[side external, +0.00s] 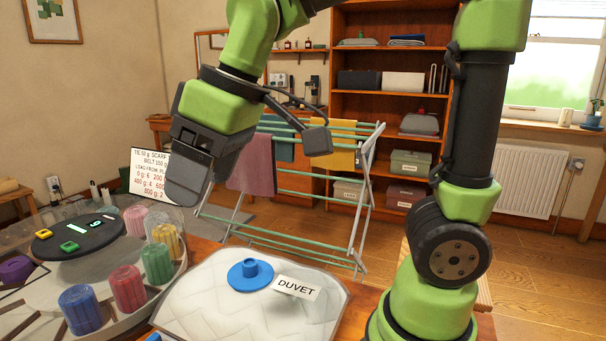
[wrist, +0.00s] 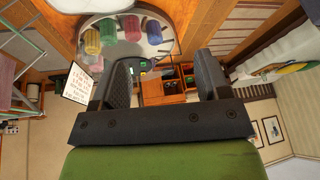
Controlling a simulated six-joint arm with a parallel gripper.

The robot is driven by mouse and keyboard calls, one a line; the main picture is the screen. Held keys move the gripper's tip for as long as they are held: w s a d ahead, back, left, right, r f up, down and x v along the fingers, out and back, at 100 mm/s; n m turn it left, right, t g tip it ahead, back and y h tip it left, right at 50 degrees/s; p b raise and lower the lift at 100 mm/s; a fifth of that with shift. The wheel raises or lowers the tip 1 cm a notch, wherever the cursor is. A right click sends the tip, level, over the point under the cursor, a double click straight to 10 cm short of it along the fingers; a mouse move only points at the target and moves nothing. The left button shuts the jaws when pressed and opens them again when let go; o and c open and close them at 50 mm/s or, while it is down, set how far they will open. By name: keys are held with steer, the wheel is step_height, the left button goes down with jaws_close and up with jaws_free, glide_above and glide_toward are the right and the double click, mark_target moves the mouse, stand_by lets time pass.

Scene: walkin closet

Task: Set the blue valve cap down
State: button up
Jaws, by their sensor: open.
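The blue valve cap (side external: 250,272), a flat blue disc with a short raised knob, lies on the white quilted duvet (side external: 195,300) in the side external view. It rests knob up, beside the DUVET label (side external: 297,288). My gripper (side external: 184,195) is above and to the left of the cap, clear of it. In the wrist view my gripper (wrist: 161,75) shows two dark fingers spread wide with nothing held between them. The cap does not show in the wrist view.
A round tray (side external: 178,280) with several coloured ribbed cups stands left of the duvet. A black disc (side external: 78,238) with small coloured pieces is behind the cups. A drying rack (side external: 290,220) stands behind, and a printed sign (side external: 150,175) is at left.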

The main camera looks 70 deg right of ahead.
steer(key=s+d+m+t, duration=0.3)
steer(key=s+d+m, duration=0.2)
steer(key=s, duration=0.5)
steer(key=shift+s+f+m, duration=0.2)
steer(key=shift+f+m, duration=0.05)
steer(key=shift+m, duration=0.95)
